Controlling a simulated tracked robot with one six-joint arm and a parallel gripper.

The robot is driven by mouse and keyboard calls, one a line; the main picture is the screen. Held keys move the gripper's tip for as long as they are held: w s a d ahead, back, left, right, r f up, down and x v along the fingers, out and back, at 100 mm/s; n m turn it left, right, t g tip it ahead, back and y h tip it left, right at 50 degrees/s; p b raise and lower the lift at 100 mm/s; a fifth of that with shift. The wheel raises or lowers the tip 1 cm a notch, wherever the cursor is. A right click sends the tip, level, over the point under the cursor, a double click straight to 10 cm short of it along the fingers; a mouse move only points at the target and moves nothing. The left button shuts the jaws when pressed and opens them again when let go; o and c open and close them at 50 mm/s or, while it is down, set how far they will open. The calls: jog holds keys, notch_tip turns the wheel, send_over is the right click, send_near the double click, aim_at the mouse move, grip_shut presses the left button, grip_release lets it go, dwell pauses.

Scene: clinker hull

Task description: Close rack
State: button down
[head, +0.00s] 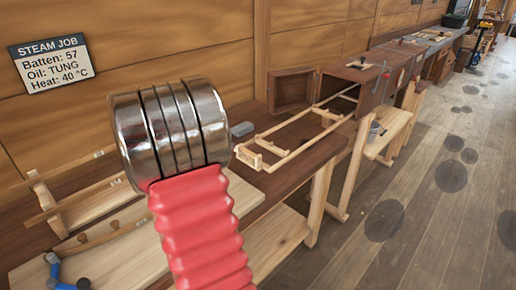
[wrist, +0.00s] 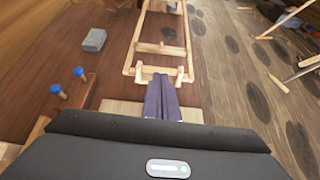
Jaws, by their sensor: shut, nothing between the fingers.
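The rack is a pale wooden ladder-like frame (head: 296,152) on the dark bench. It is drawn well out of the long brown box (head: 352,88) behind it, its far end at the box mouth. In the wrist view the rack (wrist: 137,45) runs away from me, with its near crossbar and small upright pegs closest. My gripper (wrist: 162,78) has purple fingers, shut and empty, with the tips at or just short of the near crossbar. I cannot tell whether they touch. My gripper is not visible in the head view.
A framed brown panel (head: 292,91), perhaps the box's open door, stands left of the mouth. A grey block (wrist: 94,40) lies left of the rack. Blue-topped pegs (wrist: 56,89) stand nearer on the left. Wooden trestle legs (head: 320,200) support the bench, with open floor to the right.

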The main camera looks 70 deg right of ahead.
aim_at(268, 148)
jog(key=shift+s+d+f, duration=0.1)
jog(key=shift+s+d, duration=0.05)
jog(key=shift+d, duration=0.3)
jog(key=x, duration=2)
jog(key=shift+a, duration=0.1)
jog(key=shift+d, duration=0.25)
